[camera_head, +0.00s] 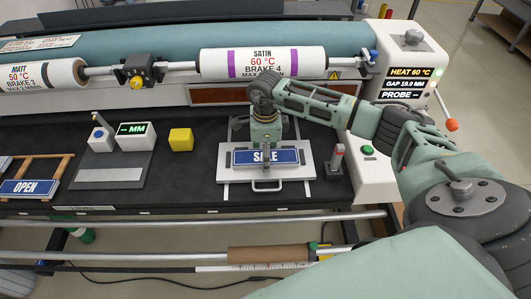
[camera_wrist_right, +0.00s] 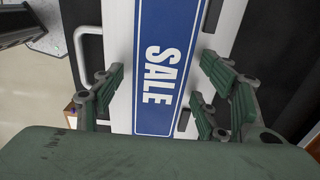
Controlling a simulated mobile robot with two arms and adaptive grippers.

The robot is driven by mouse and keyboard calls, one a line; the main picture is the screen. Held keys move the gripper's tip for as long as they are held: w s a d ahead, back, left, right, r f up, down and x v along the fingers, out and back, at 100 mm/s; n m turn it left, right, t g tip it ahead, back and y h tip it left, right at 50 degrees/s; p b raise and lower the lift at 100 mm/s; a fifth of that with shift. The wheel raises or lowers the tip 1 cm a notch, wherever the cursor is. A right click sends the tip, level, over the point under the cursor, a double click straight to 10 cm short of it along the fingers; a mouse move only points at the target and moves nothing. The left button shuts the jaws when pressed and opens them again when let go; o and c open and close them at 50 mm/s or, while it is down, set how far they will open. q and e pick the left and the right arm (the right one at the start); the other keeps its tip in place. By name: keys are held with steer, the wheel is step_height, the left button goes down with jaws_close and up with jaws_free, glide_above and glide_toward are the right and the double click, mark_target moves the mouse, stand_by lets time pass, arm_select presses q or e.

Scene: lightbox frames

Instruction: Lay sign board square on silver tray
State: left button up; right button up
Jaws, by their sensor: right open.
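A blue sign board reading SALE (camera_head: 243,157) lies on the silver tray (camera_head: 297,172) in the head view, roughly in line with the tray's edges. In the right wrist view the SALE board (camera_wrist_right: 162,50) runs lengthwise between my fingers, with the tray (camera_wrist_right: 121,60) beneath it. My right gripper (camera_head: 265,145) is above the board's middle. Its fingers also show in the wrist view (camera_wrist_right: 160,100), spread open on either side of the board. A second blue board reading OPEN (camera_head: 29,187) lies on a wooden rack at the far left. My left gripper is not in view.
A laminating machine with a SATIN roll (camera_head: 263,63) stands behind the black table. A yellow cube (camera_head: 181,140) and a gauge with an MM display (camera_head: 133,136) are left of the tray.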

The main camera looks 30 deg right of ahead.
steer(key=shift+r, duration=0.3)
step_height(320, 180, up, 12)
steer(key=b, duration=0.3)
steer(key=shift+b, duration=0.3)
steer(key=shift+f, duration=0.15)
